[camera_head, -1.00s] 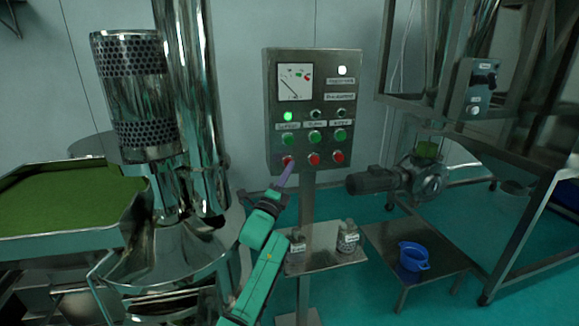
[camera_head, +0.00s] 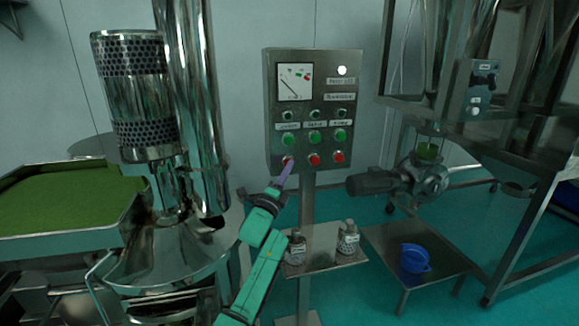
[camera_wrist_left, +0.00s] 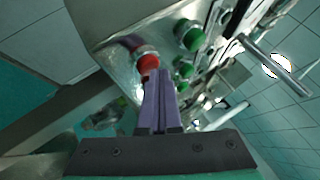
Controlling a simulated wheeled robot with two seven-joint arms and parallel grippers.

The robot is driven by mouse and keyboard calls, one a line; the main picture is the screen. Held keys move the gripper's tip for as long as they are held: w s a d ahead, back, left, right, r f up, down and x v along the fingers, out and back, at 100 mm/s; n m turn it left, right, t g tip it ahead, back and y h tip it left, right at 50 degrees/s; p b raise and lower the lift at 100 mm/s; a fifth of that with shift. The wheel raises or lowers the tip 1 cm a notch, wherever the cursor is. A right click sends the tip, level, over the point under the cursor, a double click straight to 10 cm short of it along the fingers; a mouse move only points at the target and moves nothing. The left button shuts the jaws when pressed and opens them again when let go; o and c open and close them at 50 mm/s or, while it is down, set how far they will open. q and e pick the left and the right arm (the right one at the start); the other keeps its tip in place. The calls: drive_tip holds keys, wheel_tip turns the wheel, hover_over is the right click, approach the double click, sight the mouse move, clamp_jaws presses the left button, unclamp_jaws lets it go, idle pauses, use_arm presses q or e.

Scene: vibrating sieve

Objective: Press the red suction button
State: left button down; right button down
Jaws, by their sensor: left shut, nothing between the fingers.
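The steel control panel (camera_head: 345,125) stands on a post and carries a row of green buttons above a row of red ones. The leftmost red button (camera_head: 288,157) is at the tip of my left gripper (camera_head: 286,168); the small labels are too blurred to read surely. My left gripper is shut and empty, its purple fingers pointing up at that button and partly covering it. In the left wrist view the closed fingertips (camera_wrist_left: 158,85) are right by the red button (camera_wrist_left: 149,63) and appear to touch it. My right gripper is not in view.
Two more red buttons (camera_head: 314,159) (camera_head: 338,157) sit to the right, with green buttons (camera_head: 288,140) above. A shelf (camera_head: 322,252) with two small jars (camera_head: 348,238) is below the panel. A large steel machine (camera_head: 190,190) stands to the left. A blue bucket (camera_head: 415,259) sits on a low table.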

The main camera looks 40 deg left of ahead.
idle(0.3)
use_arm(q)
drive_tip(key=shift+s+d+p, duration=0.4)
drive_tip(key=shift+s+d, duration=0.15)
drive_tip(key=shift+d, duration=0.1)
drive_tip(key=shift+s+d+p, duration=0.45)
drive_tip(key=shift+s+d, duration=0.25)
drive_tip(key=shift+d, duration=0.35)
drive_tip(key=shift+s+d+p, duration=0.4)
drive_tip(key=shift+s+d, duration=0.3)
drive_tip(key=shift+d, duration=0.35)
